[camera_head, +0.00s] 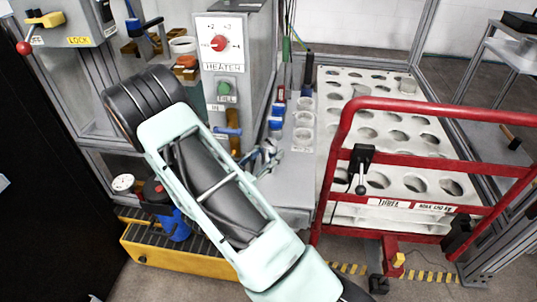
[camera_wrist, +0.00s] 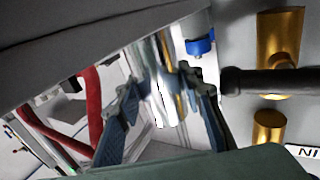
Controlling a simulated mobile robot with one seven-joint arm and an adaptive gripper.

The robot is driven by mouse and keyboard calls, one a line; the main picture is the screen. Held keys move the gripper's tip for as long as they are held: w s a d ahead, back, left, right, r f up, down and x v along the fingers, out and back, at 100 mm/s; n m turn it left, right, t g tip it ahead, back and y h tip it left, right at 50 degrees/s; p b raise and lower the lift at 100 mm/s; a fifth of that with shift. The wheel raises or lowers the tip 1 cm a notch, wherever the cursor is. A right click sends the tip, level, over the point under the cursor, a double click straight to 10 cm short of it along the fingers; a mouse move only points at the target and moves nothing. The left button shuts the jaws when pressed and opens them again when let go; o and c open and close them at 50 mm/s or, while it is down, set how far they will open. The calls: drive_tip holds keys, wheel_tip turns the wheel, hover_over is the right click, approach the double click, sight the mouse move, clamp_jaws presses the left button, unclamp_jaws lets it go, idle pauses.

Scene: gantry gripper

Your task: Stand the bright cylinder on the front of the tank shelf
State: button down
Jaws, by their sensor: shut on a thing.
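My gripper (camera_wrist: 160,88) is shut on a bright, shiny metallic cylinder (camera_wrist: 172,104), which stands out between the two blue-grey fingers in the wrist view. In the head view my gripper (camera_head: 263,160) is beside the grey ledge, right of the heater cabinet; the cylinder is too small and covered to make out clearly there. A white shelf with rows of round holes (camera_head: 348,145), which may be the tank shelf, lies to the right, behind a red rail. I cannot tell whether the cylinder touches anything below.
The red rail frame (camera_head: 345,120) stands in front of the white shelf. The heater cabinet (camera_head: 210,75) is left of my gripper. A grey ledge (camera_head: 293,190) holds blue-topped items (camera_head: 277,112) and round cups. A dark handle and brass parts (camera_wrist: 280,40) show in the wrist view.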

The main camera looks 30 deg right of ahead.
drive_tip(key=shift+f, duration=0.1)
drive_tip(key=c, duration=1.6)
unclamp_jaws()
drive_tip(key=shift+r, duration=0.2)
drive_tip(key=p+v, duration=0.2)
drive_tip(key=v, duration=1)
drive_tip(key=shift+f, duration=0.15)
